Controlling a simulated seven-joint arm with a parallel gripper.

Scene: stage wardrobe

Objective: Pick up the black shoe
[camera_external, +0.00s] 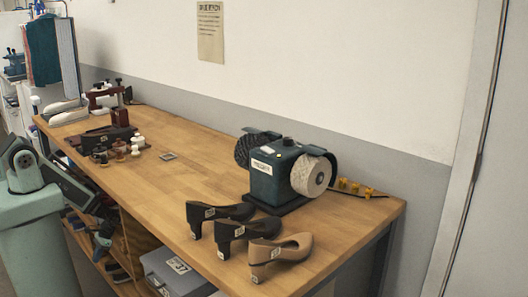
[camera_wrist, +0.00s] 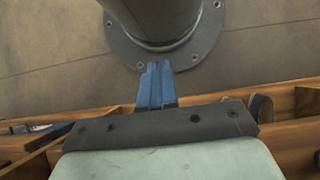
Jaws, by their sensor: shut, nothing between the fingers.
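Two black heeled shoes lie side by side near the front edge of the wooden workbench (camera_external: 185,185) in the external view. One black shoe (camera_external: 236,211) is farther left and the other black shoe (camera_external: 262,227) is just to its right. Both carry small white tags. My gripper (camera_wrist: 156,68) shows in the wrist view with its blue fingers together and nothing between them. It points down toward the floor by my base, off the bench's front and well left of the shoes. No shoe on the benchtop shows in the wrist view.
A beige shoe (camera_external: 283,248) lies right of the black ones. A green grinder (camera_external: 275,178) with wheels stands behind them. Brushes and small jars (camera_external: 138,143) sit at the bench's left. A grey box (camera_external: 175,272) is below. The middle of the benchtop is mostly clear.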

